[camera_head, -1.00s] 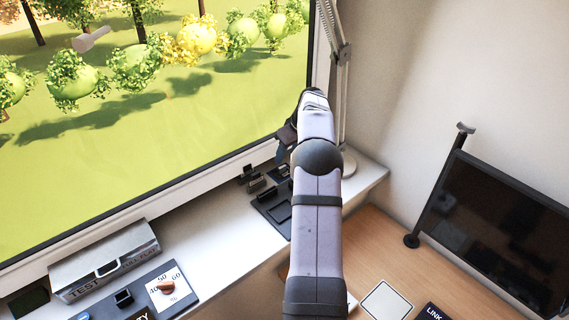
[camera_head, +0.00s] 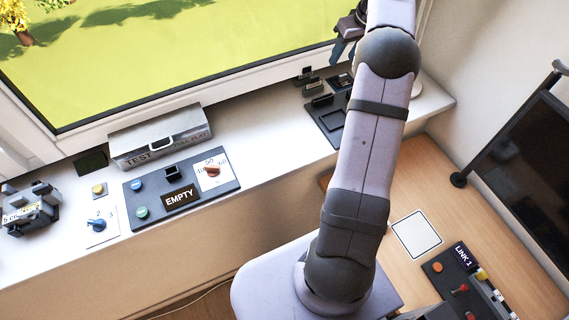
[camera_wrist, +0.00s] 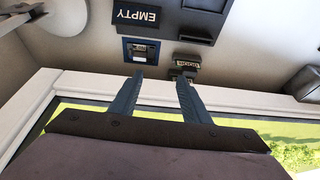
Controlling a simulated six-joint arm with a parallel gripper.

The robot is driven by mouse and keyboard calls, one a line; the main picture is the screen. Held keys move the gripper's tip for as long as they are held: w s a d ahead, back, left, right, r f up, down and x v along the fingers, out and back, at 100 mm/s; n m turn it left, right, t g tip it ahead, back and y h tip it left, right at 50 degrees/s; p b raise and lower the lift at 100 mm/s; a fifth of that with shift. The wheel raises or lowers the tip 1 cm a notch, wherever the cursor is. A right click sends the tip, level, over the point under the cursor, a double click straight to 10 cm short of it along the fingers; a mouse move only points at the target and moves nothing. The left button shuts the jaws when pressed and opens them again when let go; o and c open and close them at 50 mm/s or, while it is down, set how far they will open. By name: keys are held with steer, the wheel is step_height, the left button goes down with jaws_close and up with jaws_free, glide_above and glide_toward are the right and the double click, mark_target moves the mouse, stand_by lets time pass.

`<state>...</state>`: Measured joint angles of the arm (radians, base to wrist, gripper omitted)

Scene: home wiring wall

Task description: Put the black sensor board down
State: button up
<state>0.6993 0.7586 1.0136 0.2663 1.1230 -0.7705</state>
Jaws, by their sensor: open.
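My gripper (camera_wrist: 160,78) is open in the wrist view, with its two dark blue fingers apart and nothing between them. In the head view it shows partly behind my arm (camera_head: 345,35), by the window. A small dark board in a blue frame (camera_wrist: 140,50) lies ahead of the left fingertip. A small dark piece with a label reading DOOR (camera_wrist: 187,62) stands ahead of the right fingertip. I cannot tell for sure which is the black sensor board. In the head view, small black pieces (camera_head: 305,76) stand on the sill beside a dark tray (camera_head: 330,128).
The wrist view shows a label reading EMPTY (camera_wrist: 137,14) on the tray. A silver TEST box (camera_head: 160,138) and a dark panel with knobs (camera_head: 150,205) stand farther left on the sill. A black screen (camera_head: 530,165) stands at right. The sill between panel and tray is clear.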

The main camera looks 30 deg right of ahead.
steer(key=s+a+g, duration=0.1)
steer(key=s+a, duration=0.1)
steer(key=a, duration=1.1)
steer(key=s+a+f, duration=0.2)
steer(key=s+a, duration=0.3)
steer(key=a, duration=0.1)
steer(key=s+a+f+g, duration=0.1)
steer(key=s+a+f, duration=0.1)
steer(key=s+a, duration=0.4)
steer(key=s+a+f+g, duration=0.1)
steer(key=s+a+f, duration=0.1)
steer(key=s+a, duration=0.4)
steer(key=shift+s, duration=0.1)
steer(key=s+a+f+g, duration=0.1)
steer(key=s+a+f, duration=0.1)
steer(key=s, duration=0.6)
steer(key=shift+s+a+f, duration=0.15)
steer(key=shift+a+f, duration=0.2)
steer(key=shift+a, duration=0.1)
